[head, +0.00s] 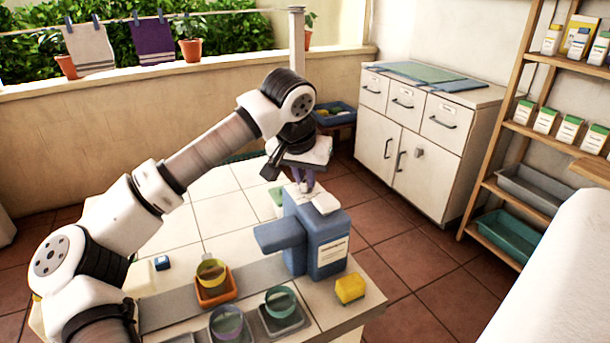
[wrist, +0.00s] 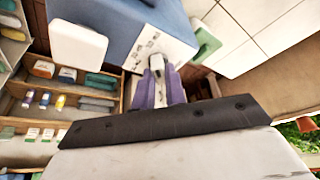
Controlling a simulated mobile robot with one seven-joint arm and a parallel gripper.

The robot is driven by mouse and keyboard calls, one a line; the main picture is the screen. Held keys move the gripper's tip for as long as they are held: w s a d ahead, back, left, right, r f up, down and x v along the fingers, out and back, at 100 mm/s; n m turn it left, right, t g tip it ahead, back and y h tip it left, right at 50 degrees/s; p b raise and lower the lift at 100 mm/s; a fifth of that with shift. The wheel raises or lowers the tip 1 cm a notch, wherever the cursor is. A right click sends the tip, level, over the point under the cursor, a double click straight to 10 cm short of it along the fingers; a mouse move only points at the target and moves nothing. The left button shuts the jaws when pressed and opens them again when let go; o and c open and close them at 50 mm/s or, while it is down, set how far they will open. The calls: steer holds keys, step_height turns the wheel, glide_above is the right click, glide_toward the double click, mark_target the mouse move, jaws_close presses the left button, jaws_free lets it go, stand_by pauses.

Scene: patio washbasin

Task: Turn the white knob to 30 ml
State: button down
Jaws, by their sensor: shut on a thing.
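A blue dispenser (head: 327,240) with a printed label and a spout reaching left stands on the tiled counter. In the wrist view its top (wrist: 120,25) carries a pale plate with small dark marks (wrist: 150,45). My gripper (head: 305,186) is above the dispenser, pointing down. In the wrist view its purple fingers (wrist: 163,92) are shut on the white knob (wrist: 157,64) at the edge of this plate. The fingers partly hide the knob, and the marks are too small to read, so its setting cannot be told. A white pad (wrist: 78,44) sits on the dispenser beside the plate.
A yellow cup in an orange tray (head: 214,296), a purple cup (head: 227,322) and a teal cup (head: 281,301) stand before the dispenser. A yellow sponge (head: 350,288) lies to its right. A small blue item (head: 162,263) lies left. A cabinet (head: 420,135) stands behind.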

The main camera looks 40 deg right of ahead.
steer(key=n+t+y, duration=0.1)
steer(key=n, duration=0.3)
steer(key=shift+d+n+b, duration=0.1)
steer(key=shift+n+b, duration=0.3)
steer(key=n+y, duration=0.1)
steer(key=n, duration=0.1)
steer(key=n+t+y, duration=0.1)
steer(key=n, duration=0.1)
steer(key=shift+s+d+r, duration=0.1)
steer(key=shift+s, duration=0.05)
steer(key=n+p, duration=0.1)
steer(key=n, duration=0.1)
steer(key=n+y+p, duration=0.1)
steer(key=n, duration=0.2)
steer(key=shift+d+y, duration=0.15)
steer(key=shift+y, duration=0.15)
steer(key=shift+n+y+p, duration=0.7)
steer(key=shift+n+p, duration=0.15)
steer(key=shift+n, duration=1.15)
steer(key=shift+g, duration=0.3)
steer(key=c, duration=1.4)
jaws_free()
steer(key=shift+c, duration=0.2)
